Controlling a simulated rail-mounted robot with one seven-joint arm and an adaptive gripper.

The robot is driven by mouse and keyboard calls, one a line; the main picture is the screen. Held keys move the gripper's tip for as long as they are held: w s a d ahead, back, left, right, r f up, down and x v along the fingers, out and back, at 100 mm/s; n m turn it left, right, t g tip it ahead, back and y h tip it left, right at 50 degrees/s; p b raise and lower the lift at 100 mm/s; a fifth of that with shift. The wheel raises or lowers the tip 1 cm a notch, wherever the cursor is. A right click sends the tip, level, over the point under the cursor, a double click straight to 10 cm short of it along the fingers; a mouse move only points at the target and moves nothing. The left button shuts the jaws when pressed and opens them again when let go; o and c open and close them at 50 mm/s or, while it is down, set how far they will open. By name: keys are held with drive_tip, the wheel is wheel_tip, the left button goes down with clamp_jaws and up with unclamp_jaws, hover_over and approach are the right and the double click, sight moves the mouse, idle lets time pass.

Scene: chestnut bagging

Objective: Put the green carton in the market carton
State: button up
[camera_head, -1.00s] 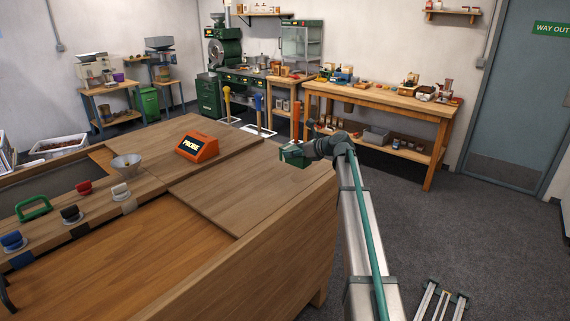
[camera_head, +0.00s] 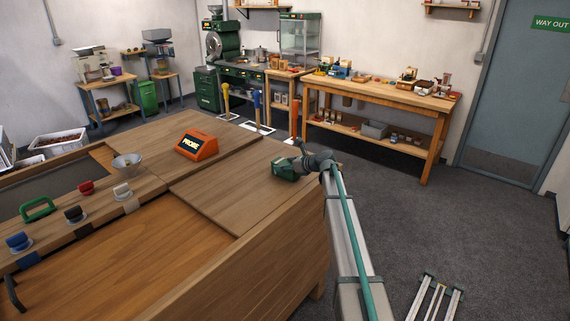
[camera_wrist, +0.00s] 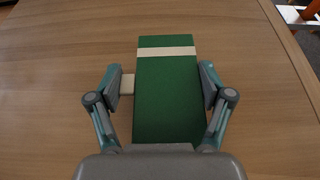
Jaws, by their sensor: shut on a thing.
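The green carton with a cream band shows in the wrist view (camera_wrist: 168,95), between the two fingers of my gripper (camera_wrist: 166,85). The fingers are shut on its long sides. A small cream block or tab shows between the left finger and the carton. In the head view my gripper (camera_head: 290,163) is over the right part of the wooden bench top (camera_head: 220,195), with the green carton (camera_head: 284,171) in it. Whether the carton touches the wood I cannot tell. I cannot make out a carton marked as the market carton.
An orange PROBE box (camera_head: 197,145) and a metal funnel (camera_head: 127,165) stand on the bench. A green handle (camera_head: 37,209) and several coloured knobs lie at the left. A white crate (camera_head: 58,140) of dark pieces is beyond. The bench top near my gripper is clear.

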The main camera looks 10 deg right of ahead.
drive_tip(key=shift+f, duration=0.2)
drive_tip(key=o, duration=1.2)
drive_tip(key=shift+r, duration=0.1)
drive_tip(key=shift+s+d+r, duration=0.1)
drive_tip(key=b+v, duration=0.3)
drive_tip(key=v, duration=0.8)
drive_tip(key=shift+s+d+r+b, duration=0.25)
drive_tip(key=shift+b, duration=0.05)
